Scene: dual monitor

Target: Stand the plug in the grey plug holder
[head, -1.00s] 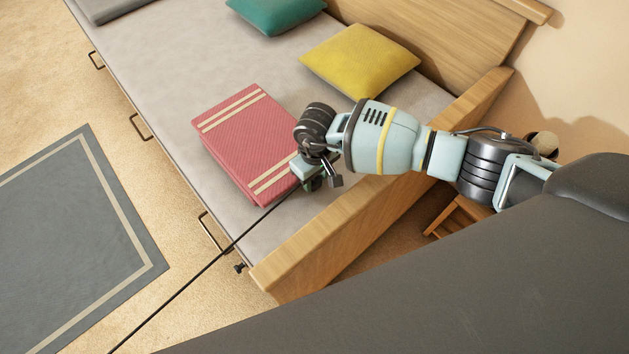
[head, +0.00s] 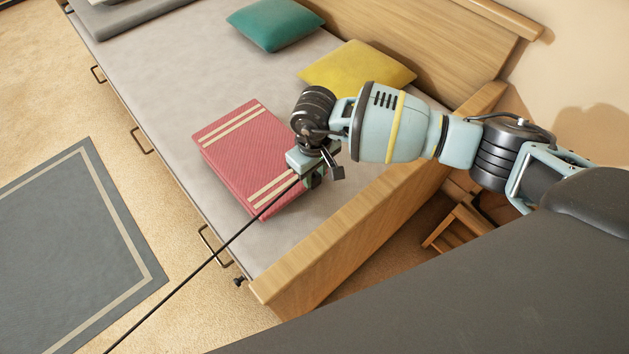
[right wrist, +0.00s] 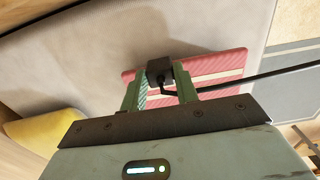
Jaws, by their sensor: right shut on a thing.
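The plug (right wrist: 159,71) is a small black block between the two green fingers of my right gripper (right wrist: 160,88) in the right wrist view. The gripper is shut on it, and a black cable (right wrist: 255,80) leads off to the right. In the head view my right gripper (head: 312,179) hangs over the near right corner of a folded red blanket. The plug is hard to make out there. I cannot identify the grey plug holder in either view. My left gripper is not in view.
The red blanket (head: 245,150) lies on a grey daybed mattress (head: 175,75). A yellow cushion (head: 350,68) and a teal cushion (head: 273,24) lie behind. A wooden end panel (head: 350,235) stands right of the gripper.

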